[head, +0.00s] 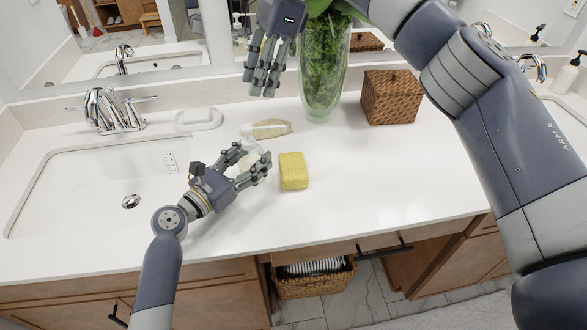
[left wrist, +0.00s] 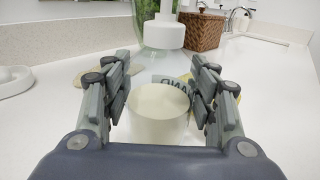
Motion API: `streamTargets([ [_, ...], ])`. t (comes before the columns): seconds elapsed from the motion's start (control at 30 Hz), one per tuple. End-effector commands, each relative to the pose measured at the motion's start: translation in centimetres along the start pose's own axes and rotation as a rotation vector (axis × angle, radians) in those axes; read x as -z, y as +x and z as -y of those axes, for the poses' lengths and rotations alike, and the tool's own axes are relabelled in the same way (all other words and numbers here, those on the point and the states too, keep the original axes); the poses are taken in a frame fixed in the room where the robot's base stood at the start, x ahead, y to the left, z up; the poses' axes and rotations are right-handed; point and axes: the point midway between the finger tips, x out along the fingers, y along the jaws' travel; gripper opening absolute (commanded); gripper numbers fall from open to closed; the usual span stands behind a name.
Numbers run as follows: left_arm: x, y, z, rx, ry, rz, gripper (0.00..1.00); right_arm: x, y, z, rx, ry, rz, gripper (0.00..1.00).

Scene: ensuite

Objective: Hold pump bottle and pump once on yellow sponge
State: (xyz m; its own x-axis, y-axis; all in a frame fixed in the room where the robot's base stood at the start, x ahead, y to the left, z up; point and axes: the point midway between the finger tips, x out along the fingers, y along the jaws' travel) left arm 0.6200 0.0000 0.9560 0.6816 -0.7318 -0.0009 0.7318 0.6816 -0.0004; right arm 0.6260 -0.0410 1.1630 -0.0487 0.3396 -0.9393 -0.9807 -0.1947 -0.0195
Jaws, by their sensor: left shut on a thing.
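The white pump bottle (head: 249,161) stands on the counter, mostly hidden by my left gripper (head: 254,157) in the head view. The left gripper is shut around its body. In the left wrist view the cream bottle (left wrist: 158,115) sits between the fingers, with dark lettering and its white pump top (left wrist: 165,32) above. The yellow sponge (head: 293,171) lies on the counter just right of the left gripper, apart from it. My right gripper (head: 264,88) hangs fingers down above the back of the counter, left of the vase; its opening is unclear.
A glass vase with greenery (head: 324,75) and a wicker box (head: 390,97) stand at the back. A beige item (head: 268,128) lies behind the bottle. A sink (head: 95,190) with a faucet (head: 104,108) is at left. The counter right of the sponge is clear.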

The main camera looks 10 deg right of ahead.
Motion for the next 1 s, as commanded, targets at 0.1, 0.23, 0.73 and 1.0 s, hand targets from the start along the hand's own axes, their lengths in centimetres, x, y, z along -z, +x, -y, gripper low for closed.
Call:
streamTargets([
  [0.1,0.1,0.0,0.0,0.000,-0.001,-0.001,0.18,0.0,0.0,0.0,0.000,0.000,0.000,0.27],
  [0.23,0.1,0.0,0.0,0.000,-0.001,-0.001,0.18,-0.1,0.1,0.0,0.005,-0.032,-0.006,0.00],
  [0.73,0.1,0.0,0.0,0.000,-0.001,-0.001,0.18,-1.2,0.9,0.2,0.083,-0.865,-0.186,0.00],
  [1.0,0.1,0.0,0.0,0.000,-0.001,-0.001,0.18,-2.3,1.3,0.1,0.081,-1.402,-0.328,0.00],
])
